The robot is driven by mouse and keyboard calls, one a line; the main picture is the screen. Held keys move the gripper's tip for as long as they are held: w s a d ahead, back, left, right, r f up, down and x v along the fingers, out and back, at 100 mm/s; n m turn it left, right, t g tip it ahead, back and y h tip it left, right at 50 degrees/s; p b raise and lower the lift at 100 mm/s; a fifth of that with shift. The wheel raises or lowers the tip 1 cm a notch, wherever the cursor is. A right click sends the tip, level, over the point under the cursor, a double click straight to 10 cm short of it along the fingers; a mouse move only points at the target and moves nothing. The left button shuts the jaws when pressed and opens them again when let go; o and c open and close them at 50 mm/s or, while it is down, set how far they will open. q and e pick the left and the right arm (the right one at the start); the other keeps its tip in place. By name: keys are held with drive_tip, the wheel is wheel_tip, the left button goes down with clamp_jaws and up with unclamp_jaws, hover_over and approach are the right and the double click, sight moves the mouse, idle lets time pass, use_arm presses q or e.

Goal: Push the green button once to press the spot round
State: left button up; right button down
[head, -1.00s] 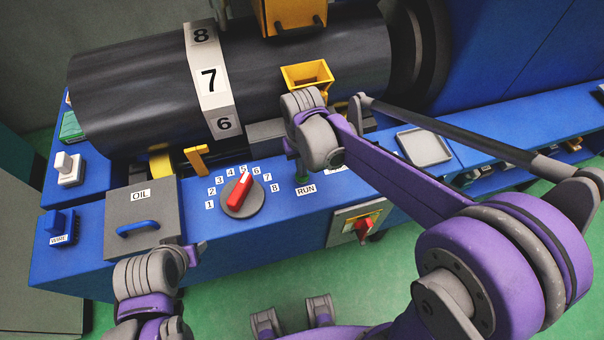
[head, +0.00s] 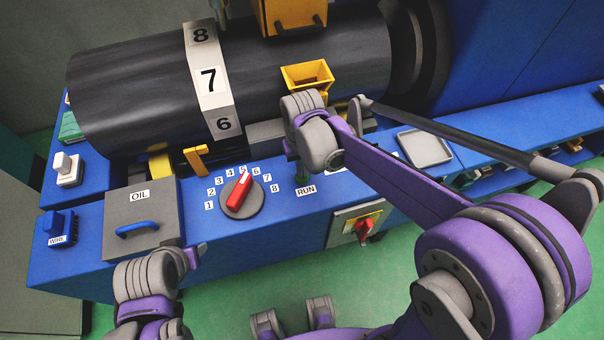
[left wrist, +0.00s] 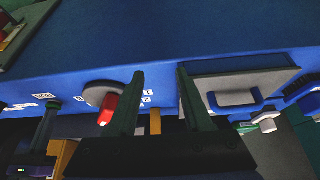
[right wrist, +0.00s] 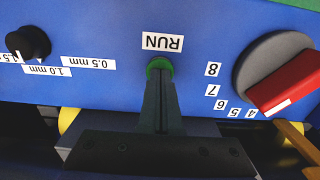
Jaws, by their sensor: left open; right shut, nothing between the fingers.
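The green button (right wrist: 158,66) sits below the upside-down RUN label in the right wrist view, on the blue panel. My right gripper (right wrist: 160,84) is shut and empty, its fingertips right at the button and covering its lower part. I cannot tell whether they touch it or how far it is pressed. In the head view my right gripper (head: 302,172) is over the panel just behind the RUN label (head: 306,190), and the button is hard to make out there. My left gripper (left wrist: 160,73) is open and empty, in front of the panel near the oil box.
A red-handled dial (head: 240,194) numbered 1 to 8 stands left of RUN. The grey oil box (head: 141,215) with a blue handle is farther left. Behind is a dark drum (head: 140,90) with a number band (head: 209,80) showing 7. A black knob (right wrist: 28,44) is near the right gripper.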

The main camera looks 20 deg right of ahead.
use_arm(q)
drive_tip(key=shift+f, duration=0.25)
use_arm(e)
drive_tip(key=shift+f, duration=0.3)
use_arm(q)
drive_tip(key=shift+w+r+p, duration=0.2)
drive_tip(key=shift+r+p, duration=0.3)
drive_tip(key=shift+r, duration=0.2)
drive_tip(key=shift+w+r+p, duration=0.25)
drive_tip(key=shift+r+p, duration=0.25)
drive_tip(key=shift+r, duration=0.25)
drive_tip(key=shift+w+r+p, duration=0.2)
drive_tip(key=shift+r+p, duration=0.3)
drive_tip(key=shift+r, duration=0.2)
use_arm(e)
drive_tip(key=shift+r, duration=2.85)
